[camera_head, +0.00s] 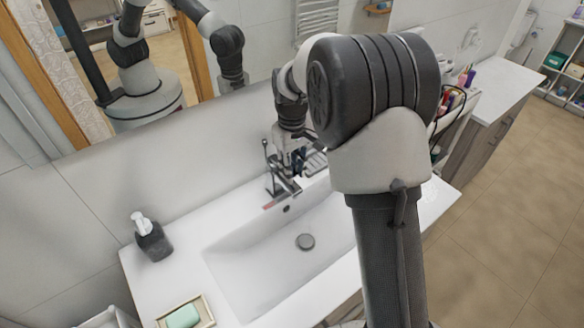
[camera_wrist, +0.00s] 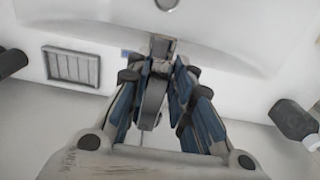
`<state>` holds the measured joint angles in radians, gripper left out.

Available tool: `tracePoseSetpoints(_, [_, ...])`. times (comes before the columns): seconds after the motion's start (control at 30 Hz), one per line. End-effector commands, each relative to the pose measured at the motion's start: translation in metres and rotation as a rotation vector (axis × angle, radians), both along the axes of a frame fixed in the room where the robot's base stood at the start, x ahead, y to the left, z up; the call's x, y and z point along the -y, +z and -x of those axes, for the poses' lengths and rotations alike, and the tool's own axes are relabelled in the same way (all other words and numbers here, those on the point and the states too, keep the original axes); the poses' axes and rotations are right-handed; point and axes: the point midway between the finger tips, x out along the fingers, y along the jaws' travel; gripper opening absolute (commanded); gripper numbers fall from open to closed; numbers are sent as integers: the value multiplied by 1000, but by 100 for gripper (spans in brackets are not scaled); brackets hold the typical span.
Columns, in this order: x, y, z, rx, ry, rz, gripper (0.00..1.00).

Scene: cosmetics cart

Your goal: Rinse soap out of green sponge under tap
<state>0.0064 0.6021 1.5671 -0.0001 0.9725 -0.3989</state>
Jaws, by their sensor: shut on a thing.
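My gripper (camera_head: 297,163) is at the grey metal tap (camera_head: 283,187) at the back of the white sink (camera_head: 235,262). In the wrist view, the blue-lined fingers of my gripper (camera_wrist: 160,78) are closed around the upper part of the tap (camera_wrist: 153,98), seemingly its handle; the exact contact is partly hidden. The tap's spout points over the basin, and no water is clearly visible. A green block (camera_head: 183,317), which looks like the sponge, lies in a pale rectangular dish (camera_head: 207,312) on the counter at the front left, away from my gripper.
A dark soap dispenser (camera_head: 151,237) with a white pump stands at the counter's left. A ribbed grey tray (camera_wrist: 73,68) lies beside the tap. A shelf of cosmetics (camera_head: 455,100) is at the right.

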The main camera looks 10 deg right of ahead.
Motion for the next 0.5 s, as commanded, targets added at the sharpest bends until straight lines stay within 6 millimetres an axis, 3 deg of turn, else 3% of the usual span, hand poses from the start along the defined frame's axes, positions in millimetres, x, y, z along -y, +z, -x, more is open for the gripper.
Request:
tracePoseSetpoints(0.2, [0,0,0,0,0,0,0])
tracePoseSetpoints(0.5, [0,0,0,0,0,0,0])
